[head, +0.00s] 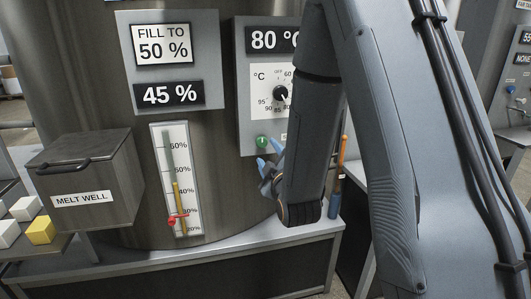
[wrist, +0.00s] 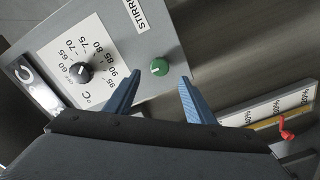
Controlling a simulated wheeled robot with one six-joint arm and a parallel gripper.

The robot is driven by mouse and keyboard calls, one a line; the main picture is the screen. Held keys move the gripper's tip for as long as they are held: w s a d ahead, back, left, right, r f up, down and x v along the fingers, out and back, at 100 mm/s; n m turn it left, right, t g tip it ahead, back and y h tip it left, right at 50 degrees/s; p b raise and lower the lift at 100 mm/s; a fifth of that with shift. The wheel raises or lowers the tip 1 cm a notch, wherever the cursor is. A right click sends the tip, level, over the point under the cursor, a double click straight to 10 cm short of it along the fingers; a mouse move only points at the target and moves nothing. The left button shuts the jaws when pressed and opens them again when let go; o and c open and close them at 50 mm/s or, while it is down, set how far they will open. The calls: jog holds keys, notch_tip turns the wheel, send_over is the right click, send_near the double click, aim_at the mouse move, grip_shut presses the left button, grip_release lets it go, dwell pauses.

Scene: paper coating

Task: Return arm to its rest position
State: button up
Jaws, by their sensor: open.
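My gripper (head: 266,166) is in front of the tank's control area, just below the dial panel in the head view. Its blue fingers are spread apart with nothing between them. In the wrist view the open fingertips (wrist: 160,82) are on either side of and below a green button (wrist: 160,67), which also shows in the head view (head: 262,142). I cannot tell whether they touch the panel. My arm comes down from the top right and hides part of the dial panel (head: 257,70) and tank.
The temperature display (head: 272,40) reads 80 °C and the dial knob (head: 280,93) sits below it. The fill display (head: 168,94) reads 45 %. A level gauge (head: 169,150) has a red marker (head: 177,218). A melt well box (head: 85,165) stands left, beside white and yellow blocks (head: 40,231).

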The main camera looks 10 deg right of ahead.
jog(key=shift+s, duration=0.45)
